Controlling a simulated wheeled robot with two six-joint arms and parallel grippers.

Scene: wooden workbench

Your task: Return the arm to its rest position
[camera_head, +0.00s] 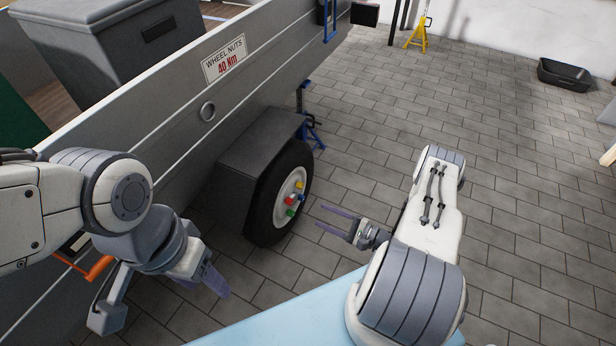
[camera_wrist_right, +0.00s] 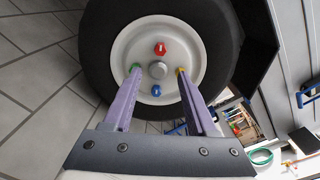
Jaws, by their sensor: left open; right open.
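My right gripper (camera_head: 337,219) is in front of the trailer wheel (camera_head: 281,190), with its purple fingers apart and pointing at the hub. In the right wrist view the open gripper (camera_wrist_right: 162,103) holds nothing, and the black-tyred wheel (camera_wrist_right: 101,50) with its pale rim fills the upper middle. A red nut (camera_wrist_right: 160,48), a green nut (camera_wrist_right: 135,68), a yellow nut (camera_wrist_right: 181,71) and a blue nut (camera_wrist_right: 156,90) sit around the hub cap. My left gripper (camera_head: 205,285) is open at the lower left, beside the trailer side, and looks empty.
The grey trailer wall (camera_head: 170,110) with a "wheel nuts" sign (camera_head: 224,62) runs along the left. A dark fender (camera_head: 255,145) covers the wheel's top. A light blue surface (camera_head: 290,318) lies at the front. Open paved floor (camera_head: 520,200) extends right. A yellow stand (camera_head: 418,36) is far back.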

